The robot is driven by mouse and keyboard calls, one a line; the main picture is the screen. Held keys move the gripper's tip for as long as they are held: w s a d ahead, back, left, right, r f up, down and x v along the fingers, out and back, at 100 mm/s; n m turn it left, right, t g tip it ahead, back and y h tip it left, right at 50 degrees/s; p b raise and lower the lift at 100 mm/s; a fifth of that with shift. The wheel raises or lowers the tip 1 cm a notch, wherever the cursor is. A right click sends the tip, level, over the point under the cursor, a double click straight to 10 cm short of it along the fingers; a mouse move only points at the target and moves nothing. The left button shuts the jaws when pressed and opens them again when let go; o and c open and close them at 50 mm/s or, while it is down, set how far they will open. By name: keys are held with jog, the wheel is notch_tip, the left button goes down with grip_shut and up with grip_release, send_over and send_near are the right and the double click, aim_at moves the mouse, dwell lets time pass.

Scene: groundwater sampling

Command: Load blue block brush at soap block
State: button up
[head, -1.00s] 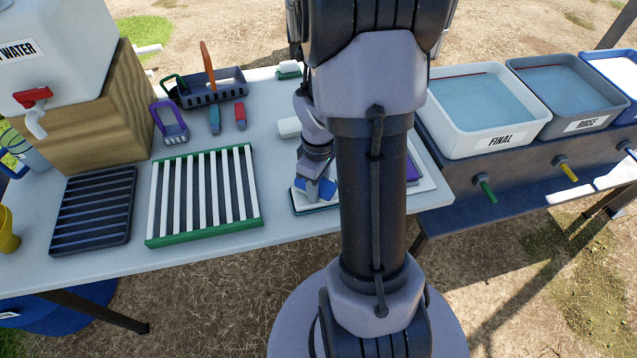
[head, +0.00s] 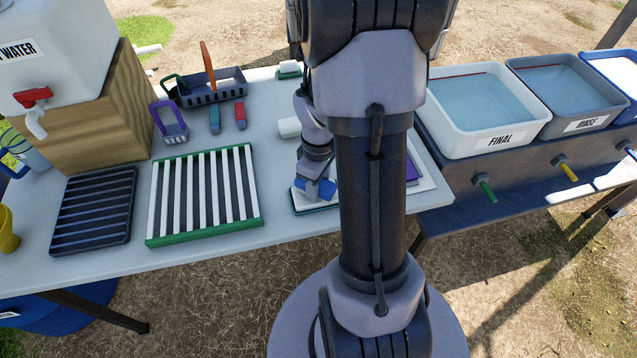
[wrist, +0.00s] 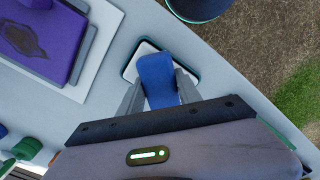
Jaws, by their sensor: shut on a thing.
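The blue block brush (wrist: 157,76) is held between the two grey fingers of my gripper (wrist: 160,92) in the wrist view. In the head view the blue brush (head: 322,189) shows at the low end of my gripper (head: 316,178), partly behind my arm. A white soap block (wrist: 138,52) in a dark, teal-edged tray lies directly under the brush, near the table edge. The brush covers much of it. Whether the brush touches the soap cannot be told. In the head view the tray (head: 298,208) shows only in part.
A purple block (wrist: 62,32) on a white board lies beside the soap tray. A white-and-green slatted rack (head: 203,195), a black rack (head: 93,210) and a caddy (head: 210,90) stand on the left. The FINAL basin (head: 485,125) and RINSE basin (head: 570,100) are at the right.

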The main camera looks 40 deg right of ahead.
notch_tip(320, 180, up, 7)
jog(key=p, duration=0.6)
dwell(0.3)
